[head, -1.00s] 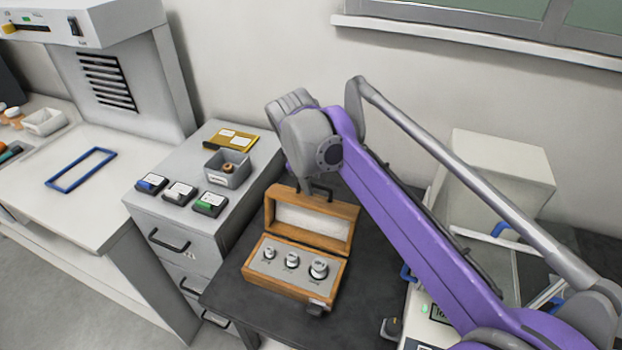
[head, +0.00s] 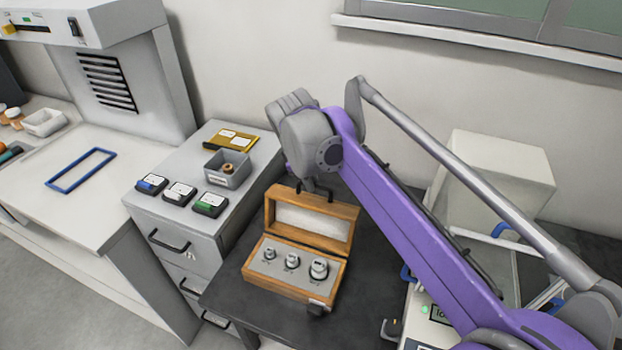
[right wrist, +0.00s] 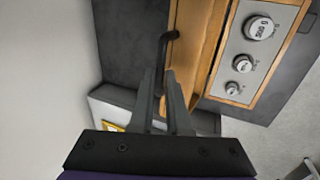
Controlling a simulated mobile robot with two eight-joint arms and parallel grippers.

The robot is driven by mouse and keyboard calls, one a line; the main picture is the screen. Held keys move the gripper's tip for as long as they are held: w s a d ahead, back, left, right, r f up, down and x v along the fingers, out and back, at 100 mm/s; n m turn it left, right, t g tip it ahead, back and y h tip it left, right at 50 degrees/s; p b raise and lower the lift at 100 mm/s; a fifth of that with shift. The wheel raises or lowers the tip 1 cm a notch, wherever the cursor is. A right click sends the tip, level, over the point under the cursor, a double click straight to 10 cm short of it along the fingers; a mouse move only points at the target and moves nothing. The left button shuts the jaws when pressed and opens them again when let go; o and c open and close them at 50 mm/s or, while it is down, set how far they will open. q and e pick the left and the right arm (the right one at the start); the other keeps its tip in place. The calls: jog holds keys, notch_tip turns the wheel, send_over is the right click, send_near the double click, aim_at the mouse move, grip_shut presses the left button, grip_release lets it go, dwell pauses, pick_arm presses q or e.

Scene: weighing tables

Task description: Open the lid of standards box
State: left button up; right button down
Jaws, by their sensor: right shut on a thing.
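The standards box (head: 255,282) is a wooden case on the dark table. Its lid (head: 348,213) stands up open at the back, showing a pale lining. Three metal weights with knobs (head: 292,261) sit in the grey insert. My right gripper (head: 312,187) is behind the lid's upper edge, shut on the dark lid handle (right wrist: 166,48). The right wrist view shows the fingers (right wrist: 165,90) at one end of that handle, with the box and its weights (right wrist: 258,28) beyond. The arm hides part of the grip in the head view. My left gripper is not in view.
Left of the box stands a grey drawer cabinet (head: 140,212) with a grey bin (head: 228,168), a yellow folder (head: 230,139) and several small cases on top. A white boxy device (head: 490,180) stands at right. The wall is close behind my arm.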

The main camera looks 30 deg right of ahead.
aim_at(306, 208)
dwell(0.8)
jog(key=s+a, duration=0.2)
jog(key=shift+s+a+r+t+h+p, duration=0.15)
jog(key=shift+a+r+t+h+p, duration=0.15)
jog(key=shift+r+t+h+p, duration=0.1)
jog(key=c, duration=0.9)
grip_release()
jog(key=v, duration=1.1)
jog(key=shift+p, duration=0.35)
jog(key=shift+f, duration=0.1)
